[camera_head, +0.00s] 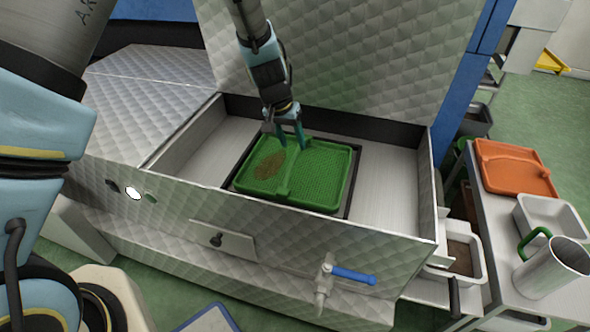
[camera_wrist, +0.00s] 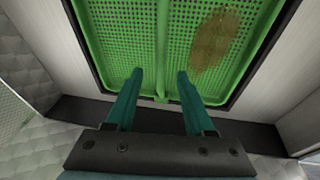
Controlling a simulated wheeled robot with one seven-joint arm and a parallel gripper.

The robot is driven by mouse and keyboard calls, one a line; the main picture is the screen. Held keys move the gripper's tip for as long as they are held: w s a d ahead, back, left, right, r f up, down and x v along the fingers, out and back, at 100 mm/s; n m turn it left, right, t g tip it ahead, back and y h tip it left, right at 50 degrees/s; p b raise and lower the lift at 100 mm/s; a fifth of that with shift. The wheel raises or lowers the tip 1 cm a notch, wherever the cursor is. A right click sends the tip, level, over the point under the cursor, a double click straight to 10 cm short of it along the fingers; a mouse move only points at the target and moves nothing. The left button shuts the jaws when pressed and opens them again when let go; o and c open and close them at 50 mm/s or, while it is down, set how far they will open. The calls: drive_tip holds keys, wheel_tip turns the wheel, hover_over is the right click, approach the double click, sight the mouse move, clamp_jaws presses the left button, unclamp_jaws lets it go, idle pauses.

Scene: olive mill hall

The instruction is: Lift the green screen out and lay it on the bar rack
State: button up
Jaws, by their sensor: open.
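The green screen (camera_head: 317,168) is a perforated tray with a raised rim and a middle rib. It lies in a dark square frame (camera_head: 239,176) on the floor of the metal basin, with a brown patch of residue on its left half. My gripper (camera_head: 290,146) is above the screen's far edge, near the end of the middle rib. In the wrist view the two teal fingers (camera_wrist: 160,76) are apart, one on each side of the rib of the screen (camera_wrist: 120,40). Nothing is held between them. I cannot tell whether the fingertips touch the screen.
The basin's walls (camera_head: 290,222) surround the screen; a blue-handled tap (camera_head: 348,275) sticks out in front. At right, a table (camera_head: 486,225) bears an orange tray (camera_head: 515,168), a white tray (camera_head: 555,222) and a metal jug (camera_head: 552,275). No bar rack is clearly identifiable.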

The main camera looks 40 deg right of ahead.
sight(296, 153)
drive_tip(key=x, duration=0.6)
drive_tip(key=shift+f, duration=0.3)
clamp_jaws()
idle(1.2)
